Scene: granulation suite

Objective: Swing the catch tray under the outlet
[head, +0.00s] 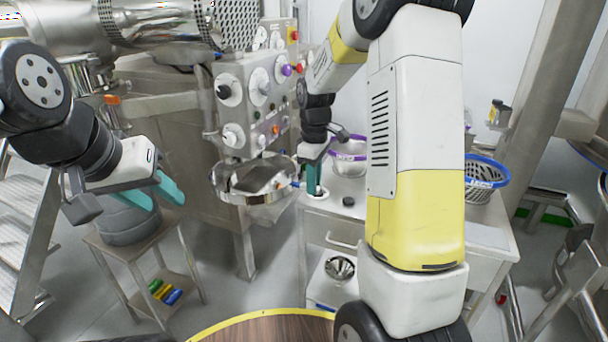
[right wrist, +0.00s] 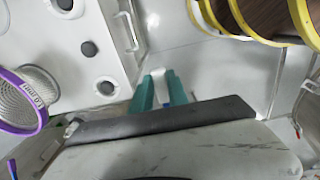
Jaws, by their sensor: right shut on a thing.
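The catch tray (head: 230,193) is a shallow round steel pan below the control box, left of my right gripper. A short bar with a red and blue end runs from its right side toward that gripper. My right gripper (head: 314,188) points down with its teal fingers shut. In the right wrist view the fingers (right wrist: 161,92) close on a small pale piece. It seems to be the tray's handle, but the contact is mostly hidden. My left gripper (head: 167,204) is open and empty over a small stand. I cannot clearly make out the outlet.
The control box (head: 252,100) with knobs stands above the tray. A white cart (head: 335,218) holds a purple-rimmed basket (head: 349,165) and a blue-rimmed basket (head: 482,180). The small stand (head: 133,245) carries a grey drum (head: 128,222). A ladder is at far left.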

